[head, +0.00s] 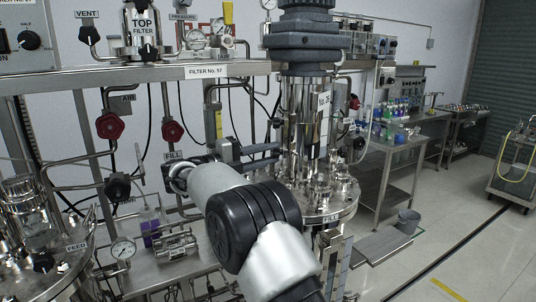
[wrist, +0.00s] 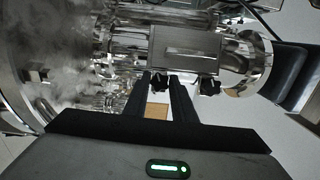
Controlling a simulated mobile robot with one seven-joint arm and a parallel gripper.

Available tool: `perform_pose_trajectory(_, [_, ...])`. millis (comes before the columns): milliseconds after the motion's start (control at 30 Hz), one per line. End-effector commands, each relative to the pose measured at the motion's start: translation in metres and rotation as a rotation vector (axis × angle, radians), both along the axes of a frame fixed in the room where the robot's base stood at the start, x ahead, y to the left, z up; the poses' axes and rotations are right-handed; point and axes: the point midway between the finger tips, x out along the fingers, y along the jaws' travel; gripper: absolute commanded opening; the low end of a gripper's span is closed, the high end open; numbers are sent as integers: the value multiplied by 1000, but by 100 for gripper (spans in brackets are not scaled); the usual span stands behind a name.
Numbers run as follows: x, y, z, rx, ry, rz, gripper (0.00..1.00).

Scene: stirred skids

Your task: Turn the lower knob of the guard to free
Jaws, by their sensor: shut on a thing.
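In the wrist view, the guard (wrist: 187,48) is a bright steel housing with a long slot, lying sideways in the picture. Two small black knobs show along its near edge. The lower knob (wrist: 160,83) is on the vessel-lid side and sits between my fingertips. The other knob (wrist: 210,85) is free, just right of the fingers. My gripper (wrist: 164,79) is shut on the lower knob. The fingers hide parts of it, and I cannot read its setting. In the head view my arm covers much of the area, and the knobs cannot be made out.
The steel column (head: 292,110) rises from the round vessel lid (head: 335,208) under a dark grey drive (head: 303,52). Red valve handwheels (head: 110,125) and pipes crowd the left. A bench (head: 388,150) with bottles stands behind. The floor at the right is mostly clear.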

Motion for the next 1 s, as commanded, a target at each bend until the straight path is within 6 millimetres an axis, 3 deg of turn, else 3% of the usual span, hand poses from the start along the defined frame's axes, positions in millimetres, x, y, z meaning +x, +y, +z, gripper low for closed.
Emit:
perform_pose_trajectory(67, [0, -1, -1, 0, 0, -3, 1])
perform_pose_trajectory(100, [0, -1, -1, 0, 0, -3, 30])
perform_pose_trajectory(200, [0, -1, 0, 0, 0, -2, 42])
perform_pose_trajectory(567, [-4, 5, -1, 1, -1, 1, 42])
perform_pose_trajectory(767, [-24, 34, -2, 1, -1, 2, 42])
perform_pose_trajectory(1000, [-60, 83, -4, 0, -1, 3, 42])
